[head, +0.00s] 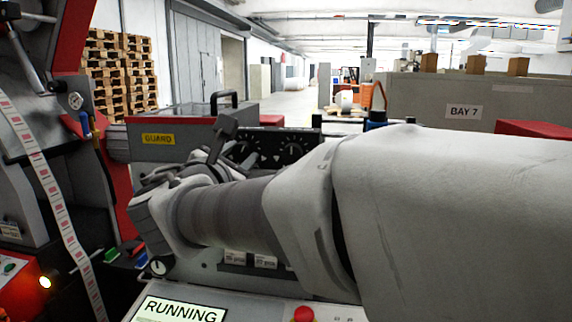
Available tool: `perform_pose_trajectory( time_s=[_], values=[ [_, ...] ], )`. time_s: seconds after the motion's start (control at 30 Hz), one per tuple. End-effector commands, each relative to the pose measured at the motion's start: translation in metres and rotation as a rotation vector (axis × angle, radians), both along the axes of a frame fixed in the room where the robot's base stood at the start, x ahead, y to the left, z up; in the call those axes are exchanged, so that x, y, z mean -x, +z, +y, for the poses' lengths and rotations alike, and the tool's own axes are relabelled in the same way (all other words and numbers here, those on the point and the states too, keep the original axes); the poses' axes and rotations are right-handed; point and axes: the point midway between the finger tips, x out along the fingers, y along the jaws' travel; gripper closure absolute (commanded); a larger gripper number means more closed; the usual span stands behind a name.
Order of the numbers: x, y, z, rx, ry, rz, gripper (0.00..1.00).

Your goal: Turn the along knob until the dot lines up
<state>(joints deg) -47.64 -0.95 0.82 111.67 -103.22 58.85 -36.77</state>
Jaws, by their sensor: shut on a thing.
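My arm reaches in from the right and covers the middle of the view. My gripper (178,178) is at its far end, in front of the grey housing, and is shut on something. Its fingertips and what they hold are mostly hidden behind my own wrist. The along knob cannot be made out, and neither can its dot. A black panel (262,152) with dials and white marks shows just behind my arm.
A grey guard box (170,140) with a yellow GUARD label and black handle stands behind my gripper. A lit RUNNING screen (180,309) and red button (303,314) are in front. A printed label web (45,180) runs down at left.

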Motion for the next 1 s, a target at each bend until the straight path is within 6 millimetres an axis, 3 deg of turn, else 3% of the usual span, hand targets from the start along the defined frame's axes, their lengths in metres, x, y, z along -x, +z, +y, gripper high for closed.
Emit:
perform_pose_trajectory(
  time_s=[0.47,0.5,0.67,1.0],
  values=[
    [0.0000,0.0003,0.0002,-0.022,0.000,-0.002,1.00],
    [0.0000,0.0003,0.0002,-0.022,0.000,-0.002,0.56],
    [0.0000,0.0003,0.0001,-0.021,0.000,-0.003,0.28],
    [0.0000,0.0000,0.0001,-0.021,0.000,-0.003,0.28]
  ],
)
